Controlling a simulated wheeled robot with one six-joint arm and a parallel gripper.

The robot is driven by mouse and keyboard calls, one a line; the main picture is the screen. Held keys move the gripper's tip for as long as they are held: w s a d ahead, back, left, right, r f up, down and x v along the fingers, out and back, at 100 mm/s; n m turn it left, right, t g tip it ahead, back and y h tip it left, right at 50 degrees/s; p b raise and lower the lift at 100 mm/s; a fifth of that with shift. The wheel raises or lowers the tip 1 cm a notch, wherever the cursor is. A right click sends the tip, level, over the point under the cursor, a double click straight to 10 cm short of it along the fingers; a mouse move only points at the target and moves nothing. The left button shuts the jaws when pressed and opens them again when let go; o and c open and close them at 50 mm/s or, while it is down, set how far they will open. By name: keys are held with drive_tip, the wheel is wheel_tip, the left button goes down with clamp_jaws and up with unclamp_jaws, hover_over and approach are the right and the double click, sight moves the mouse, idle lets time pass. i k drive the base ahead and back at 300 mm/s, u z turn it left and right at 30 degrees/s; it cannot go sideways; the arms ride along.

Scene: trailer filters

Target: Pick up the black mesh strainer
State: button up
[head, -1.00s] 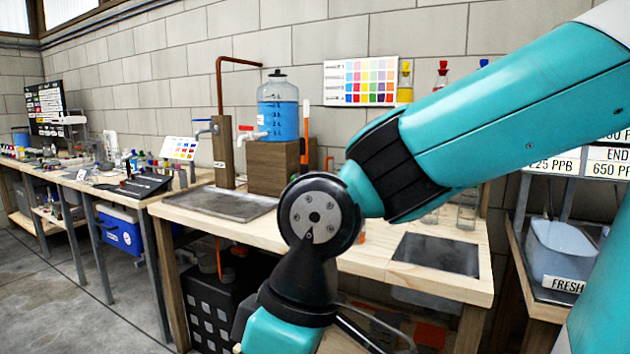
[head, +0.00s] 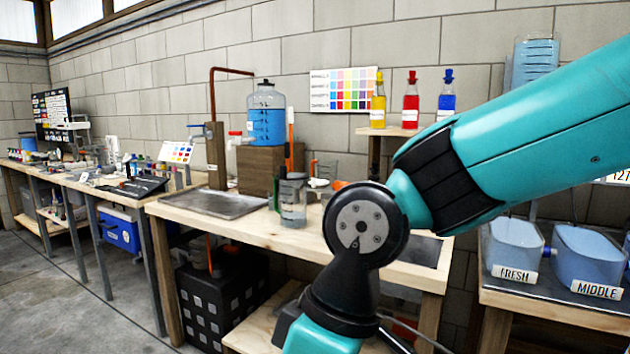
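I cannot make out a black mesh strainer in the head view. Part of the wooden workbench (head: 185,222) is hidden behind my teal arm, which crosses the right half of the picture and bends down at a black joint in front of the bench. My gripper is outside the picture, so its fingers and anything in them do not show.
A clear jug with a green handle (head: 292,203) stands on the bench beside a metal tray (head: 212,203). A blue water jug (head: 267,115) sits on a wooden block. Tubs marked FRESH (head: 515,245) and MIDDLE (head: 590,252) stand right. Grey floor is open at left.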

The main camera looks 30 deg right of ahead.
sight(284, 175)
drive_tip(key=z, duration=0.55)
drive_tip(key=i, duration=0.5)
drive_tip(key=z, duration=0.65)
drive_tip(key=k, duration=1.3)
drive_tip(key=u, duration=0.6)
drive_tip(key=i, duration=0.6)
drive_tip(key=u, duration=0.6)
drive_tip(key=i, duration=0.75)
drive_tip(key=z, duration=0.25)
